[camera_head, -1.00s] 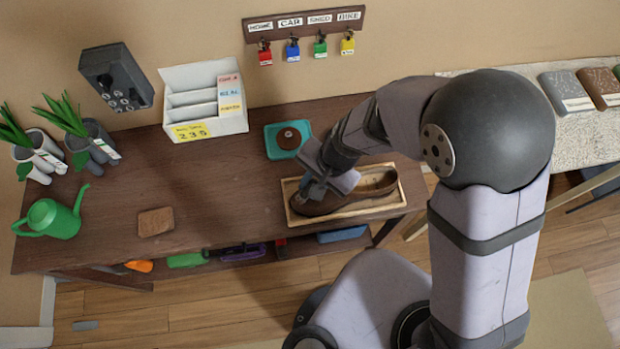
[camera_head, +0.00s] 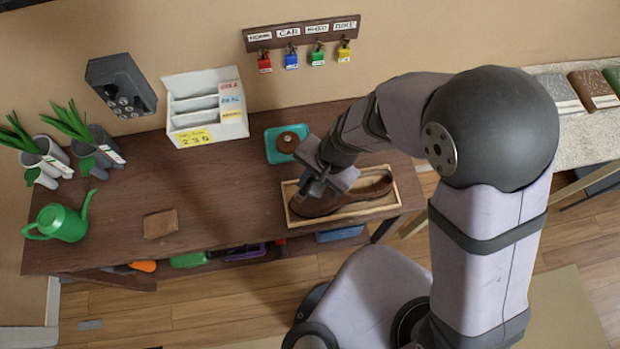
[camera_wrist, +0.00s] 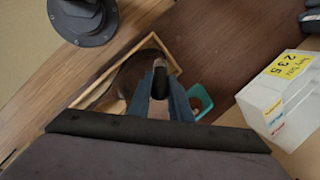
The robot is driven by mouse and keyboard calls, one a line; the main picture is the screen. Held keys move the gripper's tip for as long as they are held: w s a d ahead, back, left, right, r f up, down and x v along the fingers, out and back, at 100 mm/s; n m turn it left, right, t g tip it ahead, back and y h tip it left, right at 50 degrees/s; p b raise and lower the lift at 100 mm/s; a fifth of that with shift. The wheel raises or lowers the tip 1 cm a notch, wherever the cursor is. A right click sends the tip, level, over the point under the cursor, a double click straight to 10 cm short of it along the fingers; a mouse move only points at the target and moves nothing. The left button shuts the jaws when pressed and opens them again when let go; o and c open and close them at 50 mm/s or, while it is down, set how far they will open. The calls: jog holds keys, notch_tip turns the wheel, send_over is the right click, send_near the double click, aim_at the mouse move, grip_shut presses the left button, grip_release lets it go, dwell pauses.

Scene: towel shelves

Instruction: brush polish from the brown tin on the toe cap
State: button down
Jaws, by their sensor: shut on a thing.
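A brown shoe (camera_head: 370,187) lies in a shallow wooden tray (camera_head: 345,216), its toe cap (camera_head: 308,208) at the left end. My gripper (camera_head: 318,187) is low over the toe end. It is shut on a small, dark, narrow thing with a pale tip, probably the brush (camera_wrist: 159,78), seen between the fingers in the wrist view. Whether it touches the toe cap is hidden. The brown tin (camera_head: 288,141) sits in a teal tray (camera_head: 271,154) behind the shoe. The teal tray also shows partly behind my finger in the wrist view (camera_wrist: 204,100).
A brown cloth or sponge (camera_head: 160,224), a green watering can (camera_head: 64,222) and plant pots (camera_head: 95,148) stand on the left of the table. A white letter rack (camera_head: 205,108) is at the back. The table between the sponge and wooden tray is clear.

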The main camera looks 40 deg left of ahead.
jog(key=shift+r+p, duration=0.55)
jog(key=shift+r, duration=0.4)
jog(key=shift+r+p, duration=1.4)
jog(key=shift+r, duration=0.1)
